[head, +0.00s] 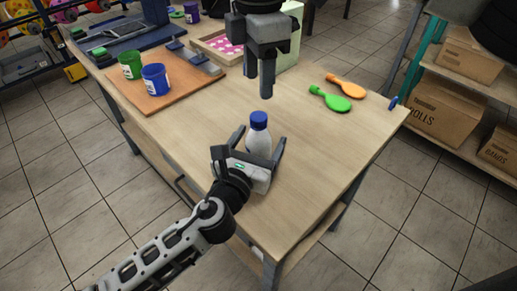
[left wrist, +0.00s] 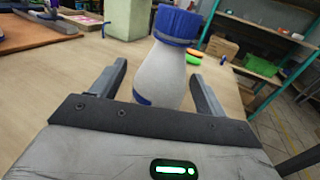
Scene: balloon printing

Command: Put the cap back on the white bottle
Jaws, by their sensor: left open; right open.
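The white bottle (head: 258,143) stands upright on the wooden table (head: 318,150). The blue cap (head: 259,120) sits on its top; I cannot tell how tightly. In the left wrist view the bottle (left wrist: 162,76) and the cap (left wrist: 177,26) rise ahead of the palm. My left gripper (head: 260,140) is open, low by the table, with one finger on each side of the bottle and a gap to it. My right gripper (head: 258,86) is open and empty, pointing down above the cap and apart from it. The bottle's lower part is partly hidden by my left gripper in the head view.
A green cup (head: 130,65) and a blue cup (head: 155,79) stand on a brown board (head: 182,92) at the left. Green (head: 330,99) and orange (head: 346,86) paddle-shaped items lie at the back right. The table's right side is mostly clear.

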